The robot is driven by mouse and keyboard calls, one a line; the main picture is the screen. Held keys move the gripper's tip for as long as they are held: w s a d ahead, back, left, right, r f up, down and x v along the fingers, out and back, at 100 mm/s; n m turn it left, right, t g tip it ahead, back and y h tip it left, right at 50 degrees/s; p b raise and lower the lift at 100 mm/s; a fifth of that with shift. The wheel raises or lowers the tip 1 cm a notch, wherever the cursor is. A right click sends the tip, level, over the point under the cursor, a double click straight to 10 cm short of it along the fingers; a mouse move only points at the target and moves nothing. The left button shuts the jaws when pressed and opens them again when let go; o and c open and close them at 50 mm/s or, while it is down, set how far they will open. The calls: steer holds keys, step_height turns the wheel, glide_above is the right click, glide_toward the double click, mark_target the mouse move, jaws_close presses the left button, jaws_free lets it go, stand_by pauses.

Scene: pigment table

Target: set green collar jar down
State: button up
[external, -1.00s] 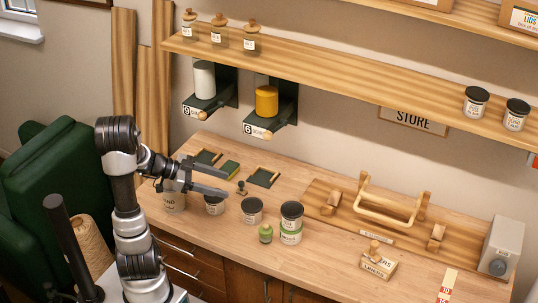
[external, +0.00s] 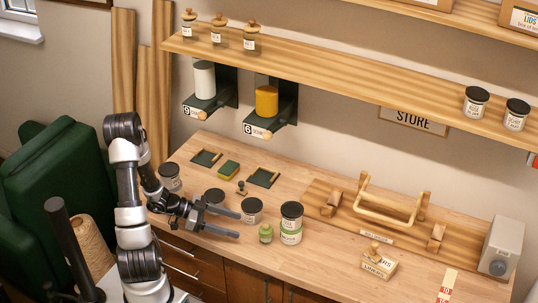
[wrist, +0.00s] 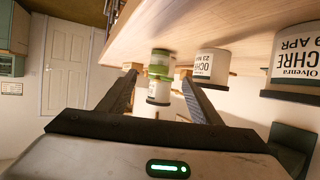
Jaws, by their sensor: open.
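My gripper (external: 239,225) is open and empty, low over the front of the bench, pointing right towards the bottle and jar, apart from both. In the upside-down wrist view, the green-banded jar (wrist: 159,70) appears between the fingers, farther off.
Ochre-labelled jars (wrist: 290,62) stand close beside the fingers in the wrist view. One dark-lidded jar (external: 251,211) is just behind my gripper. A wooden board with a handle (external: 385,208) lies to the right. The front bench edge is near; bare bench (external: 325,262) lies right of the jar.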

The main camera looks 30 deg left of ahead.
mark_target(267, 234)
steer(key=b+x, duration=0.2)
steer(key=x, duration=1)
steer(key=shift+w+d, duration=0.1)
steer(key=shift+d, duration=0.35)
steer(key=shift+r, duration=0.1)
steer(key=c, duration=1.3)
